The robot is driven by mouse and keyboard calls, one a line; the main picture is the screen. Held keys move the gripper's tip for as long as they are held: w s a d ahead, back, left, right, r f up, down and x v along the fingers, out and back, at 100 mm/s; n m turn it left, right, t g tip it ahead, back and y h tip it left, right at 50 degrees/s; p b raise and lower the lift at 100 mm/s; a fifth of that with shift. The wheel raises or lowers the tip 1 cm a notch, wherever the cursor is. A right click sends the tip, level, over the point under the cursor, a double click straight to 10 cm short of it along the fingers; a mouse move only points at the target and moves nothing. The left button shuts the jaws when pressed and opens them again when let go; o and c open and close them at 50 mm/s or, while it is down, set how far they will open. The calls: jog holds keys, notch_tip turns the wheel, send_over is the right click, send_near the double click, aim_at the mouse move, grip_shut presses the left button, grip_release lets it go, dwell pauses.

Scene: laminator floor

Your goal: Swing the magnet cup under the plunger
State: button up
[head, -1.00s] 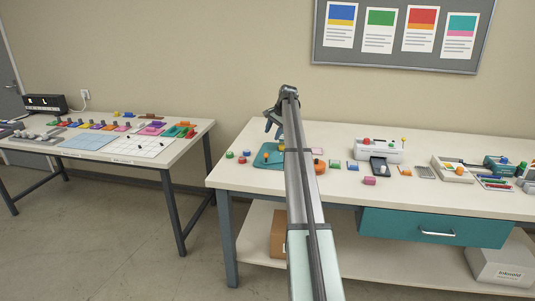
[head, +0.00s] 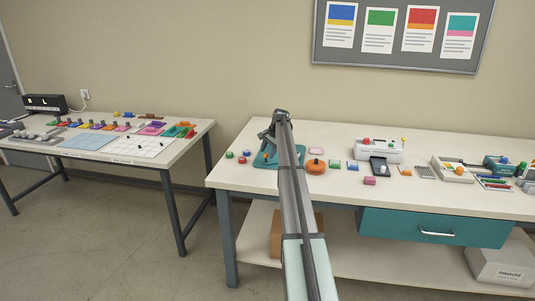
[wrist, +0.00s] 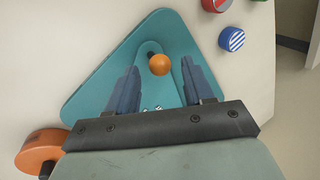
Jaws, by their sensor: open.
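A teal plate (wrist: 88,93) lies on the right-hand table and fills much of the wrist view; in the head view it (head: 258,163) is partly hidden by my arm. An orange ball (wrist: 159,64) sits on a raised teal strip with a rounded end on this plate. My gripper (wrist: 159,72) is open, its two blue-grey fingers on either side of the strip near the ball, with a gap between them. In the head view my gripper (head: 266,139) is over the plate. I cannot tell which part is the magnet cup or the plunger.
An orange disc (wrist: 42,150) with a dark piece stands beside the plate; it also shows in the head view (head: 316,166). Red, green and blue round pieces, the blue one striped (wrist: 231,39), lie near the plate. A white device (head: 378,149) stands further right.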

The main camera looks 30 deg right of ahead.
jog(key=shift+w+f, duration=0.2)
jog(key=shift+f, duration=0.35)
jog(key=shift+c, duration=0.2)
grip_shut()
